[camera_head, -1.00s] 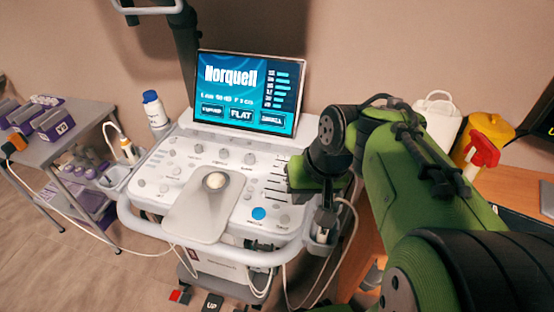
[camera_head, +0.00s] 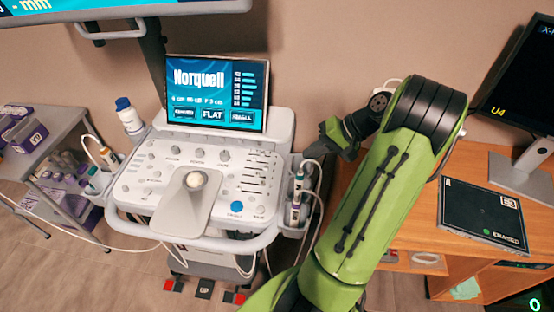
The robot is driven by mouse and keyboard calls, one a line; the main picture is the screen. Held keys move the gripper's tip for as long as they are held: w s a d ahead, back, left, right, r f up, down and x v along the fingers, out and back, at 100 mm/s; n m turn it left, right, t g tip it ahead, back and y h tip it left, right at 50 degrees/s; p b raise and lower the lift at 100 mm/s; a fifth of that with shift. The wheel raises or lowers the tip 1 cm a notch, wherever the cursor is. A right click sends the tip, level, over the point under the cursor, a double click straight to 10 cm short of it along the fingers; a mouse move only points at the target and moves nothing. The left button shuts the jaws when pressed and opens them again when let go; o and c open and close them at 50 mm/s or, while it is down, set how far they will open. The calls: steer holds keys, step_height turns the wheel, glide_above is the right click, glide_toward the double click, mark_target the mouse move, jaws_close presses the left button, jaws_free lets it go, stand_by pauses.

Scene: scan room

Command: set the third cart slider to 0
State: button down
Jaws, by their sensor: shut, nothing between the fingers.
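The ultrasound cart's control panel (camera_head: 158,178) fills the left middle of the view. A bank of several horizontal sliders (camera_head: 256,172) sits at its right side, with small dark slots; their exact settings are too small to read. The cart's screen (camera_head: 215,93) shows "Norquell", "FLAT" and a column of bars at right. My gripper (camera_head: 326,146) is right of the panel, above the cart's right-hand holder and apart from the sliders. Its fingers are partly hidden and look closed, with nothing seen in them.
A wooden desk (camera_head: 405,215) stands at right with a monitor (camera_head: 525,80) and a dark tablet (camera_head: 484,213). A grey side cart (camera_head: 62,150) stands at far left. The air above the panel is clear.

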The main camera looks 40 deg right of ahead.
mark_target(268, 169)
steer(key=shift+m+t, duration=0.3)
steer(key=b+x, duration=0.1)
steer(key=x, duration=0.2)
steer(key=b+x, duration=0.1)
steer(key=x, duration=0.2)
steer(key=d+f+b+x, duration=0.1)
steer(key=b+x, duration=0.1)
steer(key=x, duration=0.1)
steer(key=shift+s+a+f, duration=0.1)
steer(key=shift+s+f, duration=0.15)
steer(key=shift+w+a+r+b, duration=0.15)
steer(key=shift+w+a+b, duration=0.15)
steer(key=shift+w+a, duration=0.6)
steer(key=shift+w+a+r, duration=0.1)
steer(key=shift+w, duration=0.35)
